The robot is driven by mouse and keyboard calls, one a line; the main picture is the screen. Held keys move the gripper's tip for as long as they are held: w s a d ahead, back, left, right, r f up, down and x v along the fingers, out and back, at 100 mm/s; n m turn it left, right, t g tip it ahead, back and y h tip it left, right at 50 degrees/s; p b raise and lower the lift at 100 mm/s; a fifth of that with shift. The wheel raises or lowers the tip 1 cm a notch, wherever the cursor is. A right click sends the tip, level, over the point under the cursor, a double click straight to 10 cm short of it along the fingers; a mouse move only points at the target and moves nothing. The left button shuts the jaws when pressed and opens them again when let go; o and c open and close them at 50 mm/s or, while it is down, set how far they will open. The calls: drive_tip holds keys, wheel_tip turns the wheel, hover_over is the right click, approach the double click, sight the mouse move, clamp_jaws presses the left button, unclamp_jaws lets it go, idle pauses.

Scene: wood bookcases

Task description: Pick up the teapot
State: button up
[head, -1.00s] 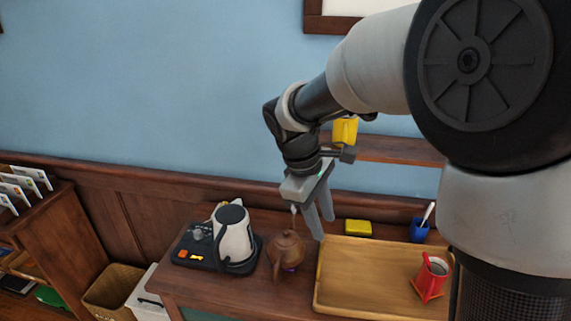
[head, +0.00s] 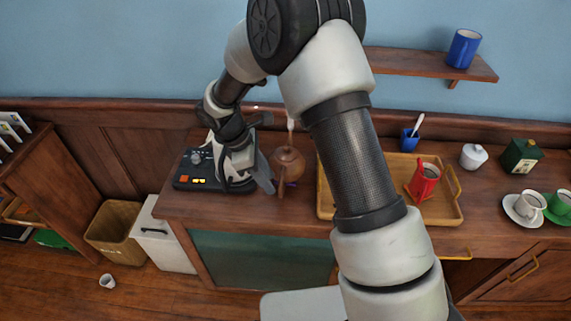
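The brown teapot (head: 288,164) stands upright on the wooden counter, between the black kettle base and the wooden tray. Its spout points toward the counter's front edge. My gripper (head: 268,182) is just left of the teapot, its fingers pointing down and to the right toward it. One grey finger shows near the teapot's left side. I cannot tell whether it touches, or how far apart the fingers are. My wrist hides most of the white kettle behind it.
The black kettle base (head: 188,182) is left of the teapot. A blue cup (head: 409,140), white sugar pot (head: 473,156) and green box (head: 520,155) stand further right. A wall shelf (head: 430,66) is above.

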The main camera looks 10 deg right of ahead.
sight(281, 198)
drive_tip(key=x, duration=0.9)
drive_tip(key=shift+w+f+p, duration=0.1)
drive_tip(key=shift+f+p, duration=0.05)
drive_tip(key=shift+p, duration=0.2)
clamp_jaws()
idle(1.0)
